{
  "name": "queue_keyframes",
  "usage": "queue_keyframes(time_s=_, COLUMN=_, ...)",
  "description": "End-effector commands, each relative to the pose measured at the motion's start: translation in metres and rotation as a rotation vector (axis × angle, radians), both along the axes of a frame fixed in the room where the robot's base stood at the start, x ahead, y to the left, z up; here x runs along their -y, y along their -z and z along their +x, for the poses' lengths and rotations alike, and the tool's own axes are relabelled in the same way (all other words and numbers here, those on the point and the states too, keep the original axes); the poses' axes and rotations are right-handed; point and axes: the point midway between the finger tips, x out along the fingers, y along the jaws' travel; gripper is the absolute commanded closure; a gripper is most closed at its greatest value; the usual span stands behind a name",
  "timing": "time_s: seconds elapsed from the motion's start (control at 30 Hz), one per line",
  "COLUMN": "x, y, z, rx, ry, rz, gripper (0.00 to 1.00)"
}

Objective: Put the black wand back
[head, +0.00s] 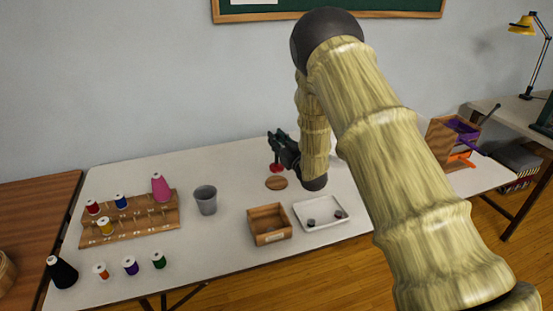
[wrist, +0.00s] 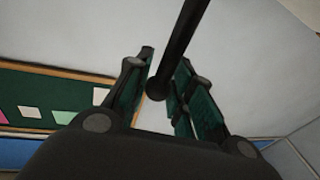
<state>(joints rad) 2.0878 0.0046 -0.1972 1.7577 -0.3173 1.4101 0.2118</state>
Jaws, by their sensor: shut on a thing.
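My gripper (head: 277,143) is above the back middle of the white table in the head view, its fingers pointing left. In the wrist view my gripper (wrist: 158,95) is shut on a black rod, the black wand (wrist: 180,40). The wand's rounded end lies between the fingers, and its shaft runs up out of the picture. In the head view the wand is hard to tell from the dark gripper. A small red thing (head: 276,168) shows just below the gripper, above a brown round disc (head: 276,183) on the table. I cannot tell whether the red thing joins the wand.
A wooden box (head: 253,231) and a white tray (head: 305,224) with small dark pieces stand in front. A grey cup (head: 205,200) and a spool rack (head: 132,228) stand left, with loose spools before it. A wooden holder (head: 437,140) with purple and orange things stands right.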

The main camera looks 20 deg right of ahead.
Motion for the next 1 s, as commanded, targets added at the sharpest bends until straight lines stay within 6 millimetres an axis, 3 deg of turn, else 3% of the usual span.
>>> queue_keyframes(time_s=0.37, x=-0.002, y=0.023, z=0.001, rx=0.002, ry=-0.002, rz=0.0, gripper=1.0)
queue_keyframes(time_s=0.7, x=-0.002, y=0.058, z=0.0, rx=0.001, ry=-0.002, rz=0.001, gripper=1.0)
queue_keyframes(time_s=1.0, x=-0.002, y=0.061, z=0.001, rx=0.002, ry=-0.002, rz=0.0, gripper=1.0)
